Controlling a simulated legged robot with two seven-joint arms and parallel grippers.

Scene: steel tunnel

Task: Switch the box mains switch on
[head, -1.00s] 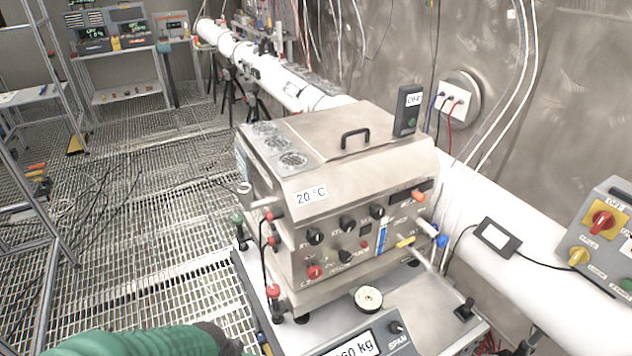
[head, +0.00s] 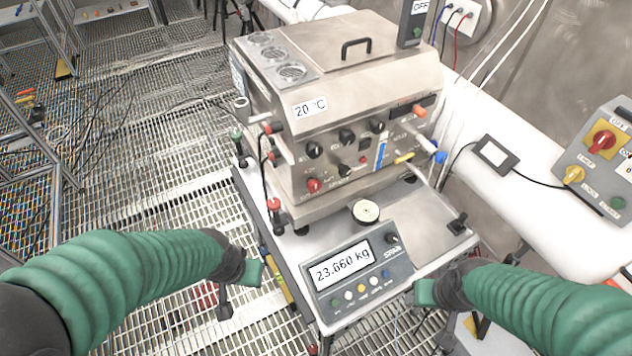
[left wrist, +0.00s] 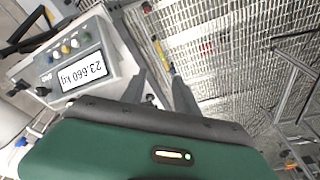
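A steel box (head: 340,110) labelled 20 °C stands on a bench. Its front panel has several black knobs, a red knob (head: 313,185) at lower left and a small switch (head: 364,143). At the right edge a grey control box (head: 590,172) has a red rotary switch on a yellow plate (head: 603,140). I cannot tell which is the mains switch; the labels are blurred. My left gripper (head: 238,291) is left of the scale, empty; its fingers (left wrist: 163,92) stand apart in the left wrist view. My right gripper (head: 436,315) is right of the scale, its fingers unclear.
A scale (head: 358,272) reading 23.660 kg sits in front of the steel box, between my grippers. A black unit marked OFF (head: 414,22) stands on the box's back right. A white pipe (head: 540,215) runs behind.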

